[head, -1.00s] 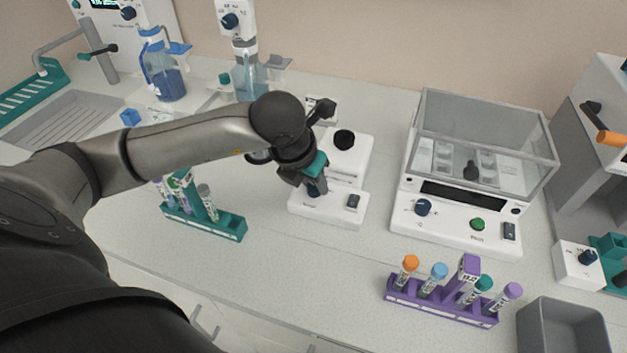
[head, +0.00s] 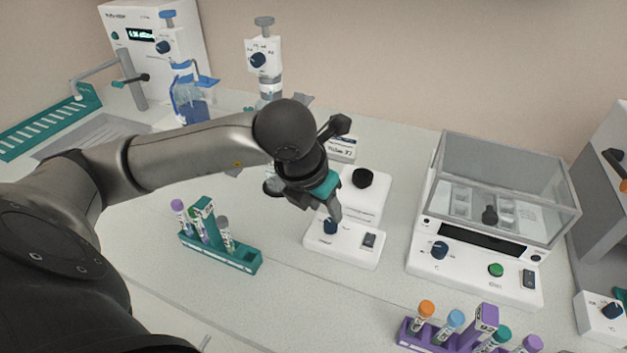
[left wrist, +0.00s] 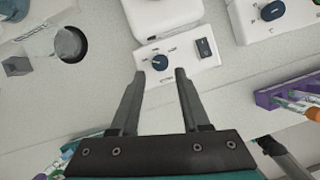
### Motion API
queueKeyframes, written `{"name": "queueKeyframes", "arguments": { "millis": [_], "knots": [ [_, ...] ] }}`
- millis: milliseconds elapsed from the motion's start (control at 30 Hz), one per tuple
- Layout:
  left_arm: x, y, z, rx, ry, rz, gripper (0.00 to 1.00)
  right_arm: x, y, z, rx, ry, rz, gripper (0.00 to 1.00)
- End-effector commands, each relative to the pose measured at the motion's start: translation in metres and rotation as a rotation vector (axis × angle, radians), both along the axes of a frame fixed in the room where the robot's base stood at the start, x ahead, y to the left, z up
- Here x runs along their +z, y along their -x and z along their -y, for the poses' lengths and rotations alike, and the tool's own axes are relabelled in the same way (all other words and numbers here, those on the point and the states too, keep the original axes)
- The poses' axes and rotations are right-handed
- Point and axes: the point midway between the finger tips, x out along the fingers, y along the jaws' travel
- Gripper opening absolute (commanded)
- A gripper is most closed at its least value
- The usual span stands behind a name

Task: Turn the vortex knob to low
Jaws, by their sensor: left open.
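The vortex mixer is a white device (head: 365,247) with a black cup (head: 363,178) on top, in the middle of the head view. Its small dark blue knob (head: 330,227) sits on the front panel, left of a dark rocker switch (head: 369,240). My left gripper (head: 335,213) is open and points down just above the knob. In the left wrist view, the knob (left wrist: 159,60) shows just beyond and between the two apart fingertips (left wrist: 160,75), with nothing held. The small marks around it are too blurred to read. My right gripper is out of view.
A balance (head: 475,265) with a clear draft shield stands right of the mixer. A teal tube rack (head: 245,262) stands left and a purple rack (head: 425,341) front right. Bottle dispensers (head: 263,75) stand behind. The bench in front of the mixer is clear.

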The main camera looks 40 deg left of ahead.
Motion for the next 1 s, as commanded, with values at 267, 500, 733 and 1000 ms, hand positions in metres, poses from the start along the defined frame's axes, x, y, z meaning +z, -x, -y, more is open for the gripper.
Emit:
{"name": "queueKeyframes", "arguments": {
  "millis": [267,500,733,1000],
  "knots": [
    [0.061,0.023,-0.001,0.000,-0.002,0.006,0.46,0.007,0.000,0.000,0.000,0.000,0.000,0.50],
    [0.084,0.034,-0.001,0.001,-0.002,0.002,0.46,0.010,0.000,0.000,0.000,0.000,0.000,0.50],
    [0.086,0.036,-0.001,0.001,-0.001,0.000,0.46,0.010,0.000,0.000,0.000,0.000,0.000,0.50],
    [0.086,0.035,-0.001,0.001,-0.001,0.000,0.46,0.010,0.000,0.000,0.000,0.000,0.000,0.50]
  ]
}}
